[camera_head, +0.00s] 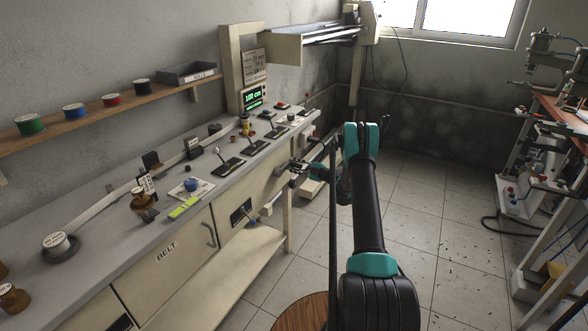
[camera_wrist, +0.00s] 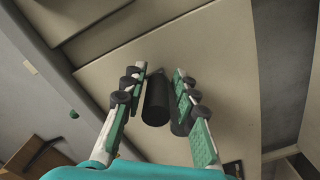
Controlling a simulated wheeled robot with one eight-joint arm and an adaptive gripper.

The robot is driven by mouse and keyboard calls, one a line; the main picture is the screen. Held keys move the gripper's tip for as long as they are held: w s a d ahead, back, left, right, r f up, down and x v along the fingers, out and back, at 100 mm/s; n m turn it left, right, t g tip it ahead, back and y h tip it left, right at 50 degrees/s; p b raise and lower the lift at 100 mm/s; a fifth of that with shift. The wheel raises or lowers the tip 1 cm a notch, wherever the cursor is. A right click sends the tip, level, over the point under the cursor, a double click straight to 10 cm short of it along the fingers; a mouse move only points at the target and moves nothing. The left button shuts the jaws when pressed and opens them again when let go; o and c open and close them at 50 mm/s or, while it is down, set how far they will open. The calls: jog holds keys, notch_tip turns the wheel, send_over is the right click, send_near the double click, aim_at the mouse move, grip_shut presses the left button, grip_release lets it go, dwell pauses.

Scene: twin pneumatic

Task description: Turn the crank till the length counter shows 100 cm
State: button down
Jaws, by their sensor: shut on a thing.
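A small screen (camera_head: 253,98) with green lit text stands on the upright cabinet at the back of the bench in the head view. Its large line reads 100 cm; the smaller line under it is too small to read. My gripper (camera_head: 295,169) is at the bench's front right edge. In the wrist view my gripper (camera_wrist: 157,88) has its padded fingers on either side of a dark cylindrical crank handle (camera_wrist: 157,102) and is shut on it. The rest of the crank is mostly hidden by the gripper in the head view.
The bench top (camera_head: 110,232) carries levers, spools and a blue knob (camera_head: 191,184) near its front edge. A wall shelf (camera_head: 100,112) holds several coloured spools. A metal rack (camera_head: 550,200) with equipment stands at the right. The tiled floor between is mostly clear.

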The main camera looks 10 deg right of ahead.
jog(key=shift+s+a, duration=0.3)
jog(key=shift+a, duration=0.2)
jog(key=c, duration=1.4)
grip_release()
jog(key=shift+s+a+r, duration=0.1)
jog(key=shift+r, duration=0.05)
jog(key=shift+o, duration=0.2)
jog(key=shift+d, duration=0.2)
jog(key=shift+d, duration=0.25)
jog(key=v, duration=1.1)
jog(key=shift+d, duration=0.15)
jog(key=shift+s, duration=0.1)
